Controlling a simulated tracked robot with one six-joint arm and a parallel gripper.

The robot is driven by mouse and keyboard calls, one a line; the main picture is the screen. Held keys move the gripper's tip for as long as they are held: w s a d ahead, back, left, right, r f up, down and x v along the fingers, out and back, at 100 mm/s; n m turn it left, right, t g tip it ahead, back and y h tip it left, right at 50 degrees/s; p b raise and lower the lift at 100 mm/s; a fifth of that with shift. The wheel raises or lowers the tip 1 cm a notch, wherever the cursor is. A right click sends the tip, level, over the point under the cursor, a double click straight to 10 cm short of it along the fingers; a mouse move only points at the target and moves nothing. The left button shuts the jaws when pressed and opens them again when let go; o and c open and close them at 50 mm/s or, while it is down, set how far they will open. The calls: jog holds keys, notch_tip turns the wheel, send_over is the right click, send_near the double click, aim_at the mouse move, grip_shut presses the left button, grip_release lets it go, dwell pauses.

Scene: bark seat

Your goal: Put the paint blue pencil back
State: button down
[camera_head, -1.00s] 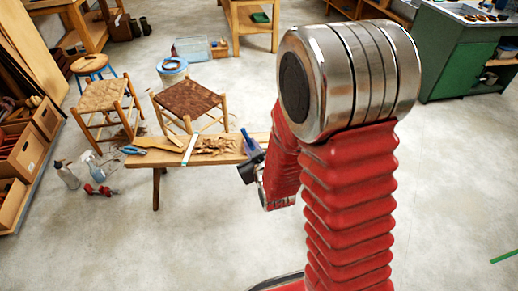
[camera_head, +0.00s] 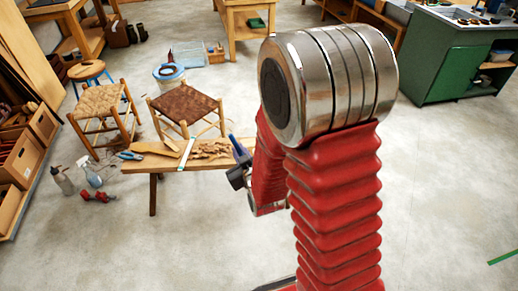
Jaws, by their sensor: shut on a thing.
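A slim blue thing, apparently the paint blue pencil (camera_head: 235,143), stands up at a tilt from the dark jaws of my gripper (camera_head: 238,163). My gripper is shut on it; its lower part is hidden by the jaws. The gripper is at the right end of a low wooden bench (camera_head: 140,166), and I cannot tell whether it is over the bench top or just beside it. My red arm hides the far right end of the bench. No holder for the pencil can be made out.
On the bench lie blue-handled pliers (camera_head: 129,155), a pale strip (camera_head: 186,154) and a heap of bark-like shavings (camera_head: 210,150). Spray bottles (camera_head: 90,174) and a red tool (camera_head: 98,196) are on the floor at left. Right-hand floor is mostly clear.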

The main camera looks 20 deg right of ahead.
jog(key=d, duration=0.8)
